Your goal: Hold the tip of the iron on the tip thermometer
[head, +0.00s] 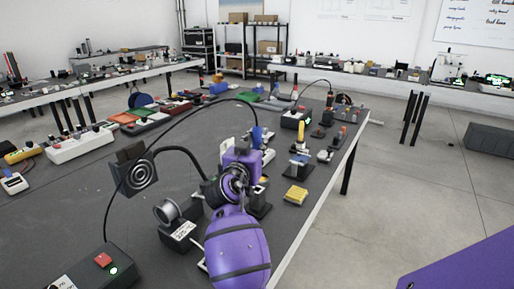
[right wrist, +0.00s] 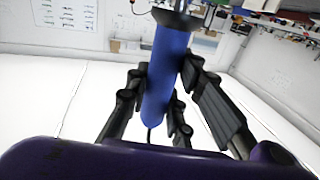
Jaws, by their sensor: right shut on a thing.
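My right gripper (head: 245,168) is over the near part of the long dark bench in the head view. It is shut on the blue handle of the iron (head: 257,135), which shows above the purple wrist. In the right wrist view the blue handle (right wrist: 165,75) sits between the black fingers (right wrist: 160,100). The iron's tip is hidden in both views. I cannot pick out the tip thermometer with certainty; a small sign reading about 275 °C (head: 183,231) stands left of my arm. My left gripper is not in view.
A station box (head: 88,270) with a red button and green light is at the lower left. A round fan-like device (head: 138,175) and a spool (head: 167,212) stand nearby. A yellow block (head: 295,195) and a small stand (head: 298,160) are to the right. A black cable arches over the bench.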

